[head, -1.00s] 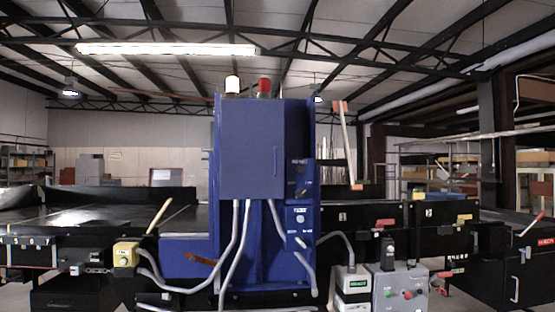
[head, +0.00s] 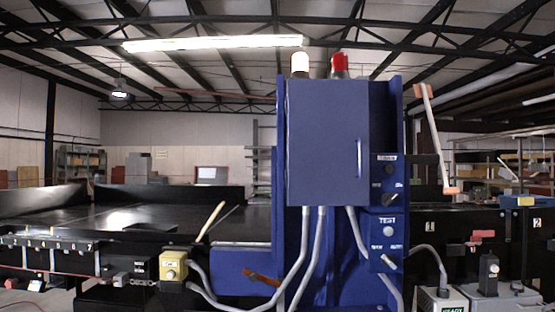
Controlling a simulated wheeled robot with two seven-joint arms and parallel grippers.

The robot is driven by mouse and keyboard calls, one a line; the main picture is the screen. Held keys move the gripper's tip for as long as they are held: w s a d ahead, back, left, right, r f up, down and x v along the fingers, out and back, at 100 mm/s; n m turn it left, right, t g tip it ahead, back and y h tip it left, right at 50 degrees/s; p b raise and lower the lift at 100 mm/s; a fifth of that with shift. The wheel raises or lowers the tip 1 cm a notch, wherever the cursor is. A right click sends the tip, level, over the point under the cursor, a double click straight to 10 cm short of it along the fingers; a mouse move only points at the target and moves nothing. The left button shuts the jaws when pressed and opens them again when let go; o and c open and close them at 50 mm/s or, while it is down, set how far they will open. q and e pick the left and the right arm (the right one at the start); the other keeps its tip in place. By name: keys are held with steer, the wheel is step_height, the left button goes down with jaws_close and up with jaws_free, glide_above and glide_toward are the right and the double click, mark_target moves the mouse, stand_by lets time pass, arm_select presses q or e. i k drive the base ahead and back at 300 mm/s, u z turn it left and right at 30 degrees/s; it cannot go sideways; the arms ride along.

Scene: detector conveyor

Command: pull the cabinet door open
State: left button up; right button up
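The blue cabinet stands right of centre in the head view. Its flat cabinet door (head: 325,140) faces me and looks shut. A thin vertical handle (head: 360,160) is on the door's right side. Neither of my grippers shows in the view, so nothing of mine is seen touching the door or the handle.
A control panel with TEST markings (head: 388,221) is to the right of the door. Grey conduits (head: 311,250) hang below the cabinet. A yellow box (head: 173,266) and a dark conveyor (head: 140,222) are at the left. A grey box (head: 440,300) stands at lower right.

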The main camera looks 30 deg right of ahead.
mark_target(328, 161)
steer(key=z, duration=0.1)
steer(key=i, duration=1.1)
steer(key=z, duration=0.65)
